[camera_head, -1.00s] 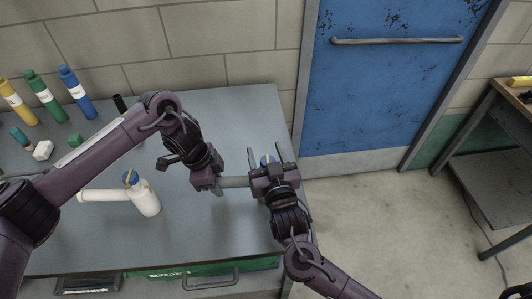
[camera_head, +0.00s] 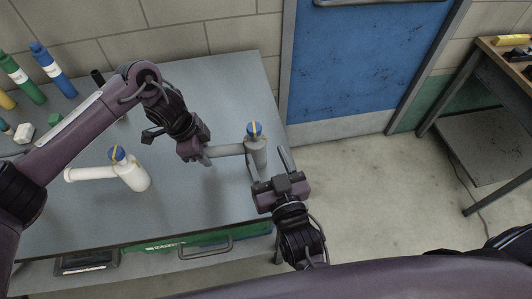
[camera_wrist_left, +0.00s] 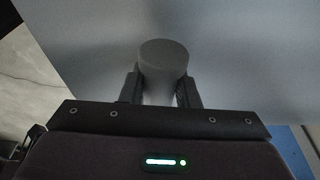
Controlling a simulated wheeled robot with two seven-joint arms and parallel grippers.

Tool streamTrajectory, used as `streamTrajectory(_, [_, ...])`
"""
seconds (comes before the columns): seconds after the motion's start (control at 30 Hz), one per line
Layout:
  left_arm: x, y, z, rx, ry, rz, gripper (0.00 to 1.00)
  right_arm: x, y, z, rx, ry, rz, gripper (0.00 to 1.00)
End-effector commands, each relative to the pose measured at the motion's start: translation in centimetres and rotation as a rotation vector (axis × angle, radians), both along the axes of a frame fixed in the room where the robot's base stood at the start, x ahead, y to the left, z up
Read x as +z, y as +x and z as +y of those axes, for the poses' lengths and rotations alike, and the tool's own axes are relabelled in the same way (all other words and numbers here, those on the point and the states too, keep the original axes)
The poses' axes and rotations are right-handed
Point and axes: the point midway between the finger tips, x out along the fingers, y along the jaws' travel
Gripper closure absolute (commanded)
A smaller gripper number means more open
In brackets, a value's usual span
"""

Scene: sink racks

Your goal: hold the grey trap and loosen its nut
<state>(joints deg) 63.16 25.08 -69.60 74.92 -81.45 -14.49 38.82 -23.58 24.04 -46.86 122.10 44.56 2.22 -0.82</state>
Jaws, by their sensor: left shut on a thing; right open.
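The grey trap (camera_head: 257,153) stands upright near the right end of the bench, with a side pipe (camera_head: 230,150) pointing left. Its blue nut (camera_head: 254,129) with a yellow stripe is on top. My left gripper (camera_head: 207,153) is shut on the side pipe's end. In the left wrist view the grey round pipe end (camera_wrist_left: 163,57) sits between the two fingers. My right gripper (camera_head: 267,166) is open and empty, just in front of and right of the trap, its fingers pointing up the picture. It appears clear of the nut.
A white trap (camera_head: 132,175) with a blue nut (camera_head: 117,153) stands to the left on the bench (camera_head: 200,215). Bottles (camera_head: 48,68) and small blocks (camera_head: 54,119) stand at the back left. A blue door (camera_head: 365,65) is beyond the bench's right edge.

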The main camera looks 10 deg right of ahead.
Motion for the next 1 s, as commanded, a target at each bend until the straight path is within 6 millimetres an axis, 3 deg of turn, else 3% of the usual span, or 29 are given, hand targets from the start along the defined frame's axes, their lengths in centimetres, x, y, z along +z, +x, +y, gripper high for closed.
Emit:
streamTrajectory(0.07, [0.0, 0.0, 0.0, 0.000, 0.000, 0.000, 0.92, 0.0, 0.0, 0.0, 0.000, 0.000, 0.000, 0.44])
streamTrajectory(0.1, [0.0, 0.0, 0.0, 0.000, 0.000, 0.000, 0.70, 0.0, 0.0, 0.0, 0.000, 0.000, 0.000, 0.44])
streamTrajectory(0.3, [0.0, 0.0, 0.0, 0.000, 0.000, 0.000, 0.46, 0.0, 0.0, 0.0, 0.000, 0.000, 0.000, 0.44])
streamTrajectory(0.67, [0.7, 0.1, 0.2, 0.000, -0.001, -0.003, 0.46, 0.0, 0.0, 0.0, 0.000, 0.000, 0.001, 0.44])
streamTrajectory(1.0, [6.9, 0.3, 1.8, 0.000, 0.002, -0.007, 0.46, 0.0, 0.0, 0.0, 0.000, 0.000, 0.001, 0.44])
